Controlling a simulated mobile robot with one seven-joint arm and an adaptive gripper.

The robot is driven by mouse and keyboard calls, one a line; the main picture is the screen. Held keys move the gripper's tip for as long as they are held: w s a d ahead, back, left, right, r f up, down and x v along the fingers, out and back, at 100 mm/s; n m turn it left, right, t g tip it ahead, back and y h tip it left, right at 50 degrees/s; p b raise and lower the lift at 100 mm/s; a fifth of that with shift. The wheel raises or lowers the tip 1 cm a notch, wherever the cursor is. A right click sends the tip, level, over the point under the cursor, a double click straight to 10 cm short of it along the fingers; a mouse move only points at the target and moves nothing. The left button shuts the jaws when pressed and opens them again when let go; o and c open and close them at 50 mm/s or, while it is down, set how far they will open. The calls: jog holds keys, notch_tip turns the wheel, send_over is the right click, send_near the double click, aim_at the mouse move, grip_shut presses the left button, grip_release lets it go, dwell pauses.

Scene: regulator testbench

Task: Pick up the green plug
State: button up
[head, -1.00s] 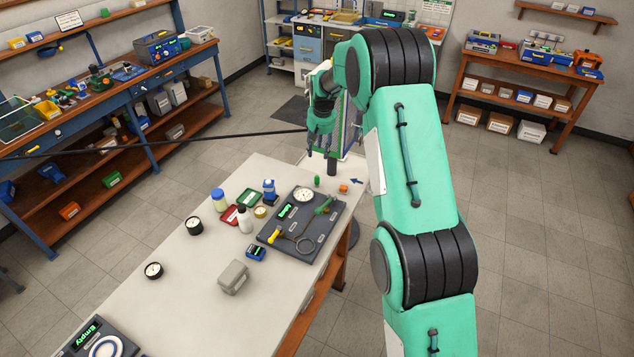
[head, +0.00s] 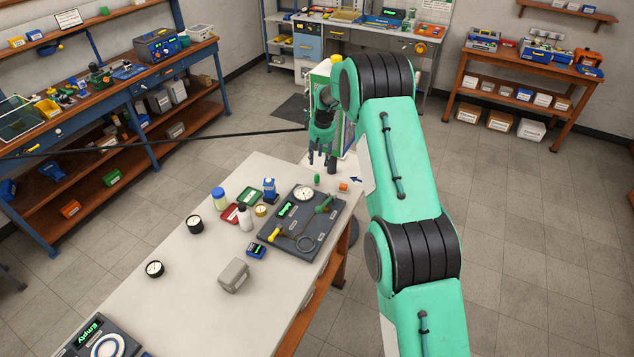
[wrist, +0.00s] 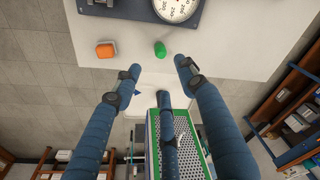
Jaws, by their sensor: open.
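The small green plug (head: 317,179) stands near the far end of the white table (head: 190,275), just beyond the dark test board. In the wrist view the green plug (wrist: 160,49) shows top centre, in front of the fingertips and between the lines of the two outer fingers. My gripper (head: 322,158) hangs above and a little beyond the plug at the table's far edge. In the wrist view my gripper (wrist: 158,77) has its three blue fingers spread wide, with nothing between them. The plug is fully visible and apart from the fingers.
An orange block (head: 343,187) sits close beside the plug, and it also shows in the wrist view (wrist: 106,49). The dark board (head: 285,243) with a round gauge (head: 303,193) lies on the near side. A green-framed perforated panel (wrist: 187,140) is below the fingers.

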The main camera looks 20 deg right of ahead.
aim_at(317, 175)
jog(key=f, duration=0.5)
jog(key=w+f, duration=0.1)
jog(key=f, duration=0.1)
jog(key=shift+f, duration=0.25)
jog(key=shift+f, duration=0.1)
jog(key=shift+w+a+f, duration=0.1)
jog(key=shift+w+f, duration=0.15)
jog(key=shift+f, duration=1)
jog(key=shift+w+a+f, duration=0.1)
jog(key=shift+w+f, duration=0.1)
jog(key=shift+f, duration=1.05)
grip_shut()
